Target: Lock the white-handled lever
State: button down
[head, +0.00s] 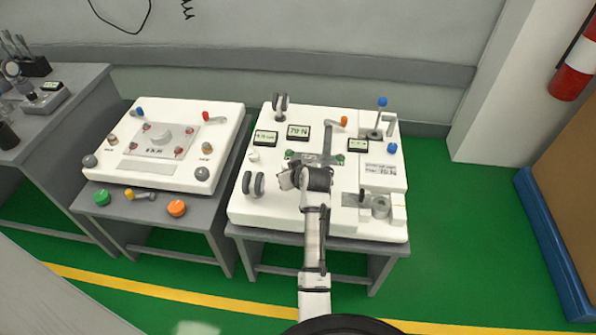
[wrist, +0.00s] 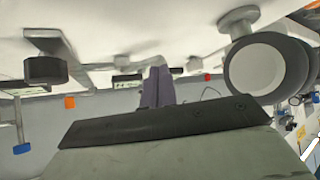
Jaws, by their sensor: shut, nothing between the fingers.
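A small white knob (head: 254,156) stands near the left edge of the right-hand white panel (head: 270,213). It may be the white-handled lever; its arm is too small to make out, and I cannot tell its position. My gripper (head: 287,180) is over the middle-left of this panel, to the right of and nearer than the white knob, apart from it. In the wrist view my gripper's fingers (wrist: 158,84) are together with nothing between them. I cannot pick out the white handle for certain in the wrist view.
Grey wheels (head: 253,184) stand left of my gripper; a large round one (wrist: 265,68) is close in the wrist view. An orange-handled lever (head: 343,121), a blue knob (head: 382,101) and a grey clamp (head: 380,205) are also on the panel. Another white panel (head: 130,175) stands left.

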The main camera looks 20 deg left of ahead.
jog(key=shift+w+a, duration=0.15)
jog(key=shift+a, duration=0.65)
jog(key=shift+w+a, duration=0.15)
jog(key=shift+a, duration=0.65)
jog(key=shift+w+a, duration=0.3)
jog(key=shift+a, duration=0.35)
jog(key=shift+p, duration=0.3)
